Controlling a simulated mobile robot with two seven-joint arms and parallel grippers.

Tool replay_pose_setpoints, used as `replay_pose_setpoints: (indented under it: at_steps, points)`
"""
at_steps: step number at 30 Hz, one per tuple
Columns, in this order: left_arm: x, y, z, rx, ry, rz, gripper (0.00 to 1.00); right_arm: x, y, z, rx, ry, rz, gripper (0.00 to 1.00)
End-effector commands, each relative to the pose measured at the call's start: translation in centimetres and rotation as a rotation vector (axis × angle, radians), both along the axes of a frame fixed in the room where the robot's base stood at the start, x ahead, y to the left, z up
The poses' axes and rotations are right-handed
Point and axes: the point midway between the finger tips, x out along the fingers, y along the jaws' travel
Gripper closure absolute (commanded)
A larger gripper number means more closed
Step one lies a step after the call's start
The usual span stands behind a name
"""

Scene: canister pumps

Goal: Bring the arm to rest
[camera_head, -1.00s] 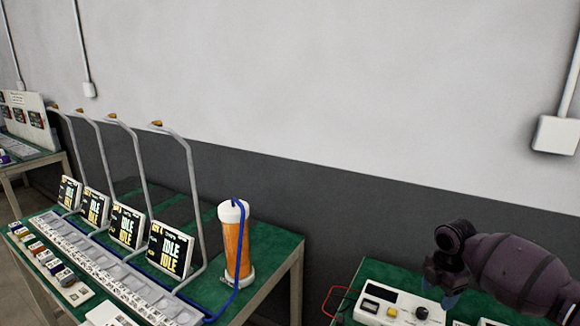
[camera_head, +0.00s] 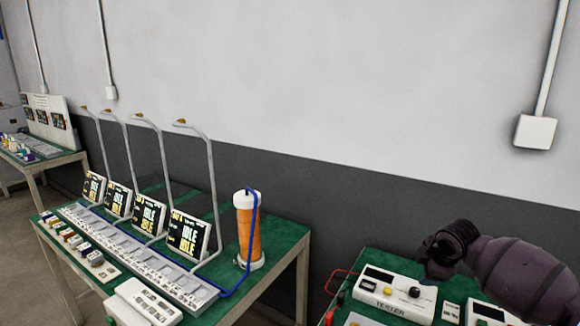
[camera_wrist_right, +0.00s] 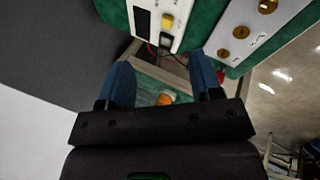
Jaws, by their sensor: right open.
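My right arm comes in from the right in the head view. Its gripper (camera_head: 430,272) hangs over the tester bench, mostly hidden behind the dark wrist. In the right wrist view the gripper (camera_wrist_right: 165,85) shows its two blue fingers spread apart with nothing between them. The white tester box (camera_head: 393,293) lies below it on the green bench; it also shows beyond the fingers in the wrist view (camera_wrist_right: 160,20). I cannot tell the exact height of the gripper above the box. My left gripper is not in view.
A green bench (camera_head: 290,236) on the left carries several small screens reading IDLE, bent grey pipes and an orange canister (camera_head: 249,232) with a blue hose. A white wall box (camera_head: 535,132) hangs at the right. A floor gap separates the two benches.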

Motion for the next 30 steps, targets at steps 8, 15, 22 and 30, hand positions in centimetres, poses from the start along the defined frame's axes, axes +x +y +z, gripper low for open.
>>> replay_pose_setpoints:
  at_steps: [8, 15, 22, 30]
  points:
    - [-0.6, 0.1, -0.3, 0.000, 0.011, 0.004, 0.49, -0.2, 7.5, -0.2, 0.329, -0.334, -0.148, 0.41]
    - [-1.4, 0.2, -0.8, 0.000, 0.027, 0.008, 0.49, -5.0, 11.6, -2.4, 0.652, -0.495, -0.272, 0.41]
    - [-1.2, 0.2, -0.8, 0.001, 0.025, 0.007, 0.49, -11.2, 12.2, -4.9, 0.863, -0.578, -0.404, 0.41]
    - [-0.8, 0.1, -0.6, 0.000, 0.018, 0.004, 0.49, -19.5, 10.5, -8.9, 0.940, -0.619, -0.578, 0.41]
